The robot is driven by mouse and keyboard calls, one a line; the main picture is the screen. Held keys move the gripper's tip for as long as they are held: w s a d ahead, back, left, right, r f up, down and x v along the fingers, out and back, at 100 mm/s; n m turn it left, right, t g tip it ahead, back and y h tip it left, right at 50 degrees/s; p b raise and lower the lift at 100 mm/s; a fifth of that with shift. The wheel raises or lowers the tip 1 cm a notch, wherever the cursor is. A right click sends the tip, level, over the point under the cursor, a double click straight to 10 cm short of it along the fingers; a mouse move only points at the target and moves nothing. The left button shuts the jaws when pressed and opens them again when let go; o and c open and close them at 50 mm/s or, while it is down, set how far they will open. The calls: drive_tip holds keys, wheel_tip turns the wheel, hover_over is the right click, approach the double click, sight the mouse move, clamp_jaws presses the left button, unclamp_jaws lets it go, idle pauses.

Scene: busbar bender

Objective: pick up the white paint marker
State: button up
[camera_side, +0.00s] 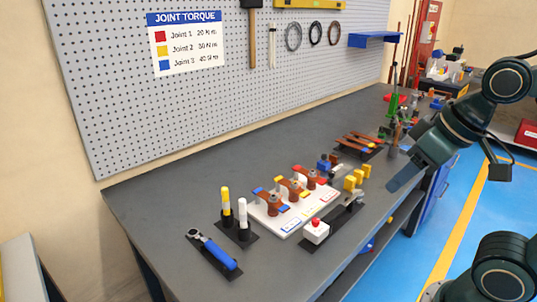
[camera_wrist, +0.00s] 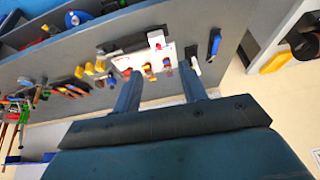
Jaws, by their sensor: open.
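The white paint marker (camera_side: 243,212) stands upright in a dark holder (camera_side: 236,231) at the near part of the bench in the side view. My gripper (camera_side: 397,184) is well to the right of the markers, above the bench's right edge and apart from everything. In the wrist view my gripper (camera_wrist: 159,76) shows two separated fingers with nothing held between them. A small white shape (camera_wrist: 195,66) beside the right finger may be a marker; it is too small to tell.
A white board (camera_side: 292,212) with copper pieces and coloured tabs lies right of the markers. A white box with a red button (camera_side: 316,231) and a blue-handled tool (camera_side: 216,253) are nearby. Yellow blocks (camera_side: 353,180) stand toward my gripper. A pegboard (camera_side: 180,100) rises behind.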

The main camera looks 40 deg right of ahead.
drive_tip(key=w+a+r+m+g, duration=0.1)
drive_tip(key=w+a+r+m, duration=0.2)
drive_tip(key=w, duration=0.6)
drive_tip(key=m+g, duration=0.4)
drive_tip(key=m, duration=0.7)
hover_over(242, 200)
wheel_tip(242, 200, down, 8)
drive_tip(key=shift+w+a+f+m, duration=0.1)
drive_tip(key=shift+f+m, duration=0.2)
drive_tip(key=shift+f, duration=0.05)
drive_tip(key=shift+f, duration=4.3)
drive_tip(key=shift+f, duration=0.1)
drive_tip(key=shift+f, duration=2.5)
